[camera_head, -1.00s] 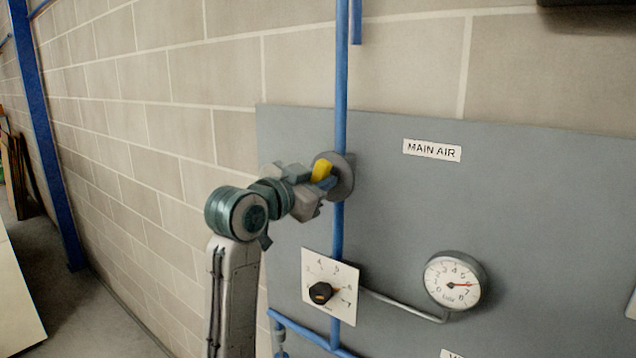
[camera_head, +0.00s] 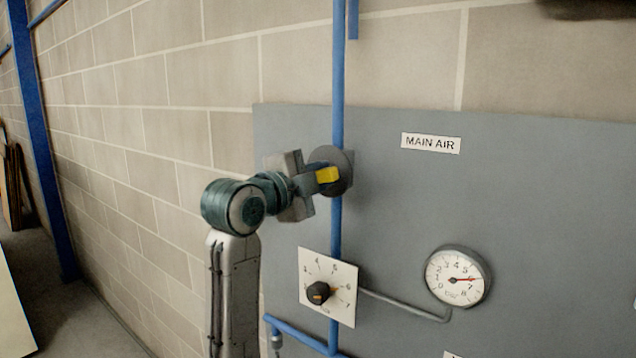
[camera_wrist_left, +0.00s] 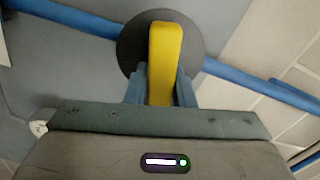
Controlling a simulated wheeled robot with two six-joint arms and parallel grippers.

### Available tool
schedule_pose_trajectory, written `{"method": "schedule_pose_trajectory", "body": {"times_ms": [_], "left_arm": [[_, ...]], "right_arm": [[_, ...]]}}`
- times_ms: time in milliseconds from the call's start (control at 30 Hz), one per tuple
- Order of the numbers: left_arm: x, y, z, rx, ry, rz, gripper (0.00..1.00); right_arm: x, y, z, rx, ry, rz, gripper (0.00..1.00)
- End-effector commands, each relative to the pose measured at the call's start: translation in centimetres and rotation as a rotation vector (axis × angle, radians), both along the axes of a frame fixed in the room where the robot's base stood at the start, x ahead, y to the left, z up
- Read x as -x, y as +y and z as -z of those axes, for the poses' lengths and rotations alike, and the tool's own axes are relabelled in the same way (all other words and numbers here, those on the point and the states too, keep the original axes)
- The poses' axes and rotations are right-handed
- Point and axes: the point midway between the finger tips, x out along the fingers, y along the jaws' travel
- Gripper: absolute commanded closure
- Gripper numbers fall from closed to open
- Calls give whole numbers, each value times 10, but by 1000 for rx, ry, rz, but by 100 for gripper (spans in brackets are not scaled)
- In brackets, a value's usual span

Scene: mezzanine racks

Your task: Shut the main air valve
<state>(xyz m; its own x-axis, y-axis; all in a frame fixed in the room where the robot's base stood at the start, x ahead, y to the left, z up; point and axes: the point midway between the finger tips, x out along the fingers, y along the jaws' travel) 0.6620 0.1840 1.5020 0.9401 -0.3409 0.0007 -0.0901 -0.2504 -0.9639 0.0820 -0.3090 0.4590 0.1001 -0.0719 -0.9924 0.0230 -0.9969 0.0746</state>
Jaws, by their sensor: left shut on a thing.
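The main air valve has a yellow handle (camera_head: 328,174) in front of a dark round disc (camera_head: 343,160) on a vertical blue pipe. It sits left of the MAIN AIR label (camera_head: 431,143). My left gripper (camera_head: 320,178) is shut on the handle. In the left wrist view, the yellow handle (camera_wrist_left: 165,60) stands between the two blue-grey fingers of my left gripper (camera_wrist_left: 160,88), with the disc (camera_wrist_left: 130,42) behind. There the handle lies roughly across the blue pipe (camera_wrist_left: 245,80). The fingers hide part of the handle. My right gripper is out of view.
A grey panel (camera_head: 540,210) carries the valve. Below it are a white dial plate with a black knob (camera_head: 318,293) and a round gauge (camera_head: 458,276) with a red needle. A block wall (camera_head: 130,150) and a blue post (camera_head: 45,150) stand to the left.

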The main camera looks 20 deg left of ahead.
Motion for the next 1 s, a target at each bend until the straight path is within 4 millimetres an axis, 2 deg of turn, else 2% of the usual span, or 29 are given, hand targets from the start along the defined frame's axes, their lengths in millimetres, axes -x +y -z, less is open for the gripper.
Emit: {"method": "schedule_pose_trajectory", "body": {"times_ms": [433,1000], "left_arm": [[0,0,4,-230,-81,0,100],[0,-1,5,-269,-93,2,100]], "right_arm": [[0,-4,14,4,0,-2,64],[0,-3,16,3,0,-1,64]]}}
